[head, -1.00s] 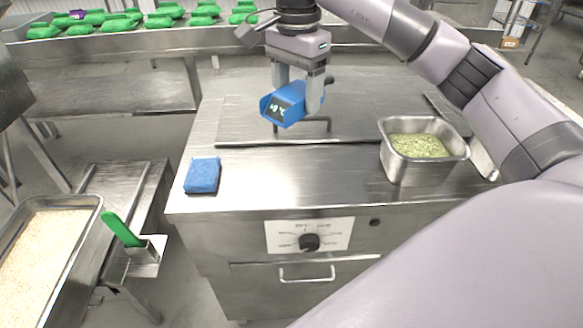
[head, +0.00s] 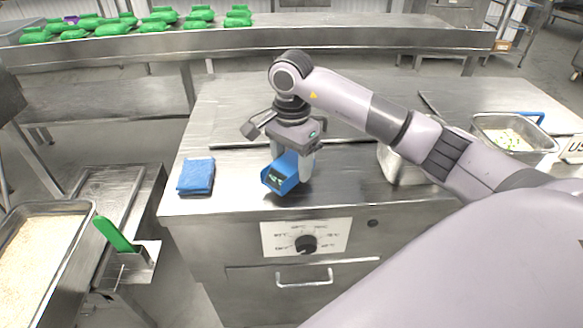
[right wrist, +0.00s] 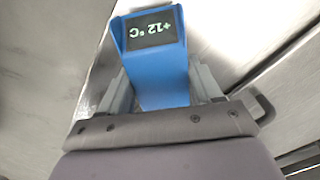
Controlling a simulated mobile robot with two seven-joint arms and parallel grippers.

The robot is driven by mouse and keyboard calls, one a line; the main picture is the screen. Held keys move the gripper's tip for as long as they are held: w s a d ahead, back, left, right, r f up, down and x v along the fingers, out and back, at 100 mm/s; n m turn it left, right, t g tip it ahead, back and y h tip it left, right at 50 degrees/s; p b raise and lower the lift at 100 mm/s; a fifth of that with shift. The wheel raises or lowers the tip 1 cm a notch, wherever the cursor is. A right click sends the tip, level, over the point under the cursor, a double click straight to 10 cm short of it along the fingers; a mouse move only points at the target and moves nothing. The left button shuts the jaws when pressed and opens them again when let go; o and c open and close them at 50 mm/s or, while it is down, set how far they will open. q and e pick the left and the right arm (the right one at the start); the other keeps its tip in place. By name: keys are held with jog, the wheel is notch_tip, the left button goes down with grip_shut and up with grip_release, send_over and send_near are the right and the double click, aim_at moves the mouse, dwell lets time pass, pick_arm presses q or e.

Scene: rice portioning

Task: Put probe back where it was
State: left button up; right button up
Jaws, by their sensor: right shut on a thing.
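The probe (head: 282,178) is a blue thermometer with a dark display. My right gripper (head: 291,170) is shut on it and holds it upright at or just above the steel counter near its front edge; I cannot tell whether it touches. In the right wrist view the blue probe (right wrist: 158,75) sits between the fingers, and its display reads +12 °C. My left gripper is not in view.
A folded blue cloth (head: 196,177) lies on the counter's left. A steel pan (head: 400,165) is partly hidden behind my right arm. Another food pan (head: 512,138) stands far right. A green-handled tool (head: 114,234) sits in a holder beside a rice tray (head: 78,240). Green packages (head: 160,17) line the back conveyor.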

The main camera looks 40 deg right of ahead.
jog(key=shift+f, duration=1.05)
jog(key=shift+f, duration=0.1)
jog(key=o, duration=1.1)
jog(key=shift+c, duration=0.2)
